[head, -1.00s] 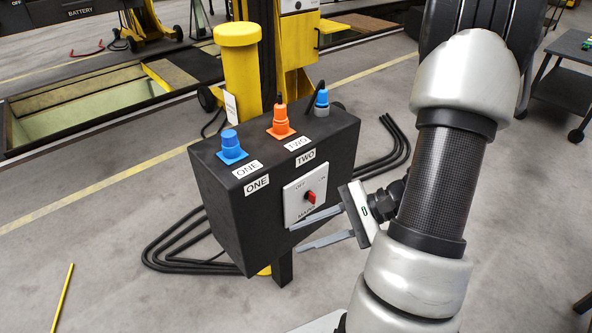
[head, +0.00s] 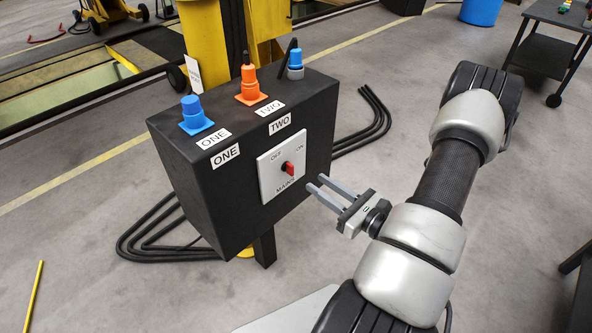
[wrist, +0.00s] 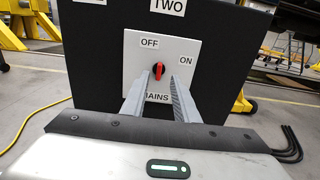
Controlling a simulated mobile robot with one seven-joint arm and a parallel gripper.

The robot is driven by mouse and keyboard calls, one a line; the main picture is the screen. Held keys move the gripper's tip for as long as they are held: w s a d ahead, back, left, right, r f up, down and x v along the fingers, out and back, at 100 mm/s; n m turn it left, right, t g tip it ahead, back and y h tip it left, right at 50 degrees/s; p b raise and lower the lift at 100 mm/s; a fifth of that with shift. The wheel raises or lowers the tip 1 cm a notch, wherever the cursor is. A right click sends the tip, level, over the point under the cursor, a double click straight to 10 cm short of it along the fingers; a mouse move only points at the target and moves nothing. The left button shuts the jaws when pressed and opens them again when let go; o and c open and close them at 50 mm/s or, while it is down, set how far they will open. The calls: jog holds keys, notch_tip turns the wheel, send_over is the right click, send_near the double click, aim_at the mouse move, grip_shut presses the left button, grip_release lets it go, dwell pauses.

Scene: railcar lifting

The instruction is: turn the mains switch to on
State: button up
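The mains switch is a small red handle on a black dial (head: 287,168), set in a white plate (head: 268,184) on the front of a black box (head: 200,160). The plate reads OFF, ON and MAINS. In the wrist view the red handle (wrist: 159,70) stands nearly upright, closer to OFF than to ON. My gripper (head: 315,182) is open and empty, to the right of the plate and apart from it in the head view. In the wrist view its two fingers (wrist: 157,82) point at the plate just below the handle and cover part of the MAINS label.
Blue and orange plugs (head: 249,88) sit on top of the box. Black cables (head: 150,232) lie on the floor around it. A yellow column (head: 210,40) stands behind. A dark cart (head: 550,50) is at the back right.

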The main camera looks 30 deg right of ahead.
aim_at(293, 167)
jog(key=b+x, duration=0.1)
jog(key=x, duration=0.8)
jog(key=shift+w+a, duration=0.1)
jog(key=shift+w, duration=0.2)
jog(key=shift+c, duration=0.4)
grip_shut()
